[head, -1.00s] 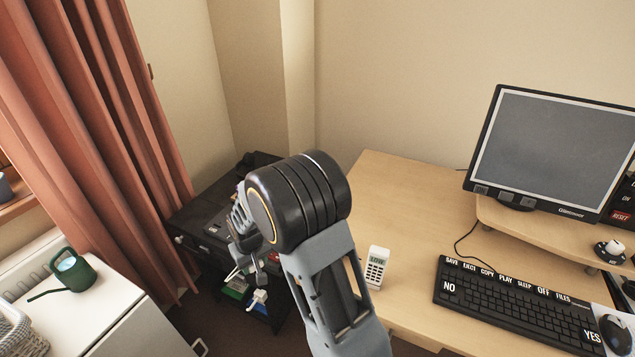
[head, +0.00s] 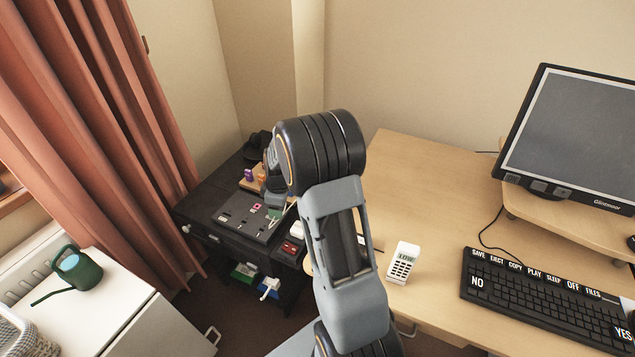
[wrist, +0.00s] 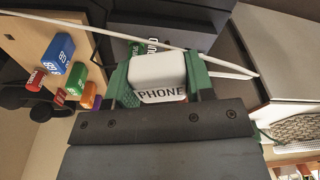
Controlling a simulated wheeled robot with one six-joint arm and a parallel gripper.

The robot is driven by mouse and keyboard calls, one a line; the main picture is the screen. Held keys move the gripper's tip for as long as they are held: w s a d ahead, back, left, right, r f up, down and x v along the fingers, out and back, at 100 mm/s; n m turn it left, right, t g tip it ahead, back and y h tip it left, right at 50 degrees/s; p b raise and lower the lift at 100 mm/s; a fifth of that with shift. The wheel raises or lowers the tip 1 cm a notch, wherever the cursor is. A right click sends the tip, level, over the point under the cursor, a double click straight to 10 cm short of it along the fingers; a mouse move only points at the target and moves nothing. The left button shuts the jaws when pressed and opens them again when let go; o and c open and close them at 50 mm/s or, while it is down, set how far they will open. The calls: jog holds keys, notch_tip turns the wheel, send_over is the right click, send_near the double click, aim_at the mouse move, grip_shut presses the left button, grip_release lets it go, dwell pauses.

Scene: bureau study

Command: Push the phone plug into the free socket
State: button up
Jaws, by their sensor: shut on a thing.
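The phone plug (wrist: 157,75), a white block marked PHONE, is held between the green fingers of my gripper (wrist: 160,85) in the wrist view. A thin white cable (wrist: 110,32) crosses that view beyond the plug. In the head view my gripper (head: 274,212) is over the right part of a dark grey socket panel (head: 236,217) on the black cabinet; my arm hides the plug there. The panel has several small marks and a pink spot. I cannot tell which socket is free, or whether the plug touches the panel.
Coloured blocks, one blue (wrist: 60,54), stand on a wooden board (wrist: 22,38). A red switch box (head: 291,247) sits at the cabinet's front right. The desk (head: 425,185) adjoins on the right, with a white phone-like device (head: 403,263) and keyboard (head: 545,300). A curtain (head: 95,130) hangs left.

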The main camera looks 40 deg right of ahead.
jog(key=d+n, duration=0.4)
jog(key=d+r+n+g, duration=0.1)
jog(key=d+n, duration=0.4)
jog(key=s+d+r+n, duration=0.1)
jog(key=d+n, duration=0.4)
jog(key=shift+d+r+g, duration=0.1)
jog(key=shift+r+g, duration=0.1)
jog(key=shift+g, duration=0.1)
jog(key=shift+f+b, duration=2.15)
jog(key=shift+f, duration=0.5)
jog(key=shift+f+b, duration=0.55)
jog(key=shift+f, duration=0.6)
dwell(0.3)
jog(key=o, duration=0.9)
jog(key=shift+s+f, duration=0.1)
jog(key=shift+o, duration=0.2)
